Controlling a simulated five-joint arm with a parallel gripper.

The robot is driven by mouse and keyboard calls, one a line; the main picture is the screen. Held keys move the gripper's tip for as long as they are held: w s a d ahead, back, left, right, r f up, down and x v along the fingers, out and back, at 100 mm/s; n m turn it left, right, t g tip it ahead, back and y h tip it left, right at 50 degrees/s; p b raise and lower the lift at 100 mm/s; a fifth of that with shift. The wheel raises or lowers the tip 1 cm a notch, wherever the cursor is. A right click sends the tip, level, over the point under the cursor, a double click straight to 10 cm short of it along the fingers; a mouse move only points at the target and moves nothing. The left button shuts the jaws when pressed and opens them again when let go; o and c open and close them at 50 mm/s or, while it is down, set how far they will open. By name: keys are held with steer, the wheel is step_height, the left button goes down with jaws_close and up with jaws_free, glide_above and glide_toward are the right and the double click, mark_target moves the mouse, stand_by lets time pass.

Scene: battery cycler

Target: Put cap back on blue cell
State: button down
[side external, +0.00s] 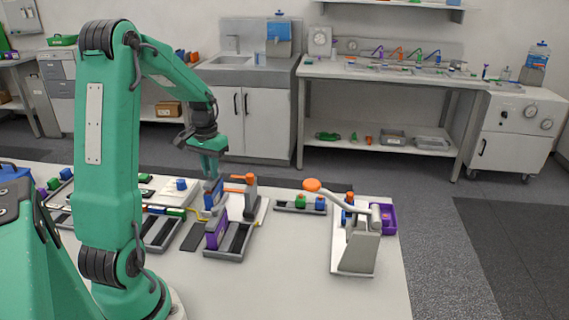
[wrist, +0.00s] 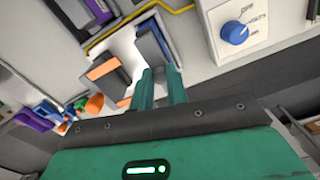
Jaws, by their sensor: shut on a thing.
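My gripper (side external: 212,160) points down over the middle of the bench. Its two fingers (wrist: 160,85) are shut on a dark grey-and-blue block (wrist: 155,45). This block (side external: 213,190) shows just below the fingers in the side view, above a purple block (side external: 218,232) in a dark slotted tray; I cannot tell whether they touch. Which piece is the cap is unclear. I cannot tell which is the task's cell.
A grey upright piece with an orange arm (side external: 237,177) stands close right of my gripper. A yellow wire (wrist: 130,28) runs nearby, beside a box with a blue dial (wrist: 234,34). The front of the white bench is clear.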

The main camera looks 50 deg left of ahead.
steer(key=shift+f, duration=0.35)
stand_by(0.7)
stand_by(0.3)
steer(key=c, duration=0.8)
jaws_free()
steer(key=shift+r, duration=0.15)
steer(key=shift+r, duration=3.35)
jaws_close()
